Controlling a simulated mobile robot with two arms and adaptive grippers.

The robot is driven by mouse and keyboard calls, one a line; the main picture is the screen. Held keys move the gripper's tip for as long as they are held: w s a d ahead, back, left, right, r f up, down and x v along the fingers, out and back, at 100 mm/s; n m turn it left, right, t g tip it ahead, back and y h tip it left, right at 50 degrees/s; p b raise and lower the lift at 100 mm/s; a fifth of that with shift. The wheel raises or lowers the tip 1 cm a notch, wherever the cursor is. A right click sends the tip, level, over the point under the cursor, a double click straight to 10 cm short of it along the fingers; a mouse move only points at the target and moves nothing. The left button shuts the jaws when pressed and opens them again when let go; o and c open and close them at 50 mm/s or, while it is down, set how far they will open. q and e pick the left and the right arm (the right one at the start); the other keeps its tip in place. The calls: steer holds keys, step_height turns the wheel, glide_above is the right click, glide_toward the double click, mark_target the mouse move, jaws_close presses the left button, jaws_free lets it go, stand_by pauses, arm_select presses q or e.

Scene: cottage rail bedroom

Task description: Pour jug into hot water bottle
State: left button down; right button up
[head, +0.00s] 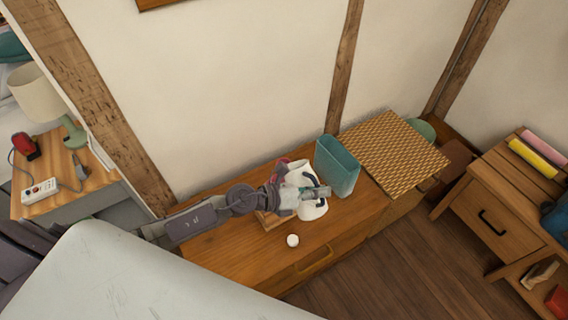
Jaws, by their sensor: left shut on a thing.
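My left arm comes in from the left over a wooden chest. My left gripper (318,193) is shut on the white jug (313,211), which it holds above the chest top; the gripper covers part of the jug, so its tilt is hard to tell. A red-pink thing (281,164), perhaps the hot water bottle, shows only as a small edge behind my gripper and the jug. Its opening is hidden, and I cannot see any water. A small round white cap (292,240) lies on the chest in front. My right gripper is not in view.
The wooden chest (230,246) has a teal bin (338,168) close to the jug on the right. A wooden tray edge (268,221) shows below my gripper. A woven box (392,150) stands further right. A pale surface (130,275) fills the lower left.

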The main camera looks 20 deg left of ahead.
mark_target(317, 182)
arm_select(q)
steer(key=shift+w+a+r+n+h+b, duration=0.2)
steer(key=shift+r+n+b, duration=0.1)
steer(key=shift+r, duration=0.2)
steer(key=shift+w+a+r+n+h+b, duration=0.2)
steer(key=shift+r+n+b, duration=0.1)
steer(key=shift+r, duration=0.25)
steer(key=shift+w+a+r+n+h+b, duration=0.1)
steer(key=shift+a+r+n+b, duration=0.15)
steer(key=shift+r, duration=0.25)
stand_by(1.5)
steer(key=shift+w+a+r+n+h+b, duration=0.35)
steer(key=shift+a+r+n+b, duration=0.2)
steer(key=shift+r, duration=0.2)
steer(key=shift+w+a+r+n+h+b, duration=0.25)
steer(key=shift+a+r+n+h+b, duration=0.15)
steer(key=shift+r+n, duration=0.25)
stand_by(3.5)
